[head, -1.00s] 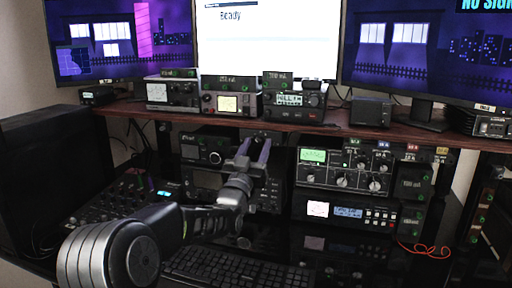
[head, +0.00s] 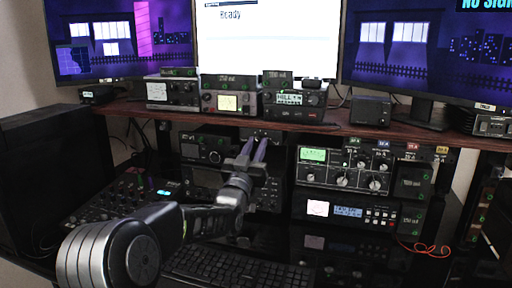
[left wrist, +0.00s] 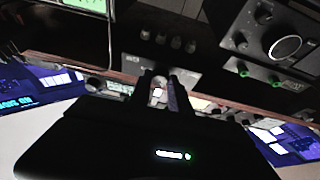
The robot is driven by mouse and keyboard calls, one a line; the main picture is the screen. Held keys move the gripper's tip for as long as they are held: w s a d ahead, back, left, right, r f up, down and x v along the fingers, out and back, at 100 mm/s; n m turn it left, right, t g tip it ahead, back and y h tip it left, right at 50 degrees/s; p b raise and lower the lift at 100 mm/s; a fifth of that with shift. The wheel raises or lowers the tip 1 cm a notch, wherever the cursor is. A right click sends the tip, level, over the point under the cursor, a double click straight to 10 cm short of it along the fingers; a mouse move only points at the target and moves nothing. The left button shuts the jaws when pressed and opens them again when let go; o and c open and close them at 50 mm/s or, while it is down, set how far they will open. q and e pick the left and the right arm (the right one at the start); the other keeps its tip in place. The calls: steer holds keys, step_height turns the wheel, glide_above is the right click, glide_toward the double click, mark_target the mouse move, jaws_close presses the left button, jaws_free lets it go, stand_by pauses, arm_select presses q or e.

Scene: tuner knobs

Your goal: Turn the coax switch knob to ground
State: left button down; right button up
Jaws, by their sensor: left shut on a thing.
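The coax switch (head: 262,133) is a small grey box under the front of the wooden shelf, behind my left gripper. It shows in the left wrist view as a grey plate (left wrist: 135,66). My left gripper (head: 260,145) reaches up to its front from below. In the left wrist view the two dark fingers (left wrist: 164,86) are shut on a small light knob (left wrist: 158,92). The fingers hide most of the knob, so I cannot read its pointer or position. My right gripper is in neither view.
Radios stand close by: a dark unit (head: 205,150) at the left and a tuner with several knobs (head: 345,172) at the right. The wooden shelf (head: 335,122) is just above the gripper. A keyboard (head: 235,268) lies below my arm.

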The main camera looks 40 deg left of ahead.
arm_select(q)
steer(key=shift+d+f+n+y+b, duration=0.15)
steer(key=shift+n+y+b, duration=0.25)
steer(key=shift+n+b, duration=0.45)
steer(key=n+g+y+b, duration=0.1)
steer(key=n+b, duration=0.2)
steer(key=b, duration=0.1)
steer(key=shift+n+y, duration=0.3)
steer(key=shift+n, duration=0.05)
steer(key=shift+w+d+n+g+y+b, duration=0.1)
steer(key=shift+n+g+y+b, duration=0.4)
steer(key=shift+n, duration=0.6)
steer(key=shift+r+n+g+y+b, duration=0.2)
steer(key=shift+n+g+y, duration=0.15)
steer(key=shift+n, duration=0.65)
steer(key=shift+r+n+g+y+b, duration=0.15)
steer(key=shift+n+g+y, duration=0.15)
steer(key=shift+n, duration=0.7)
steer(key=shift+f, duration=0.1)
steer(key=c, duration=1.2)
jaws_free()
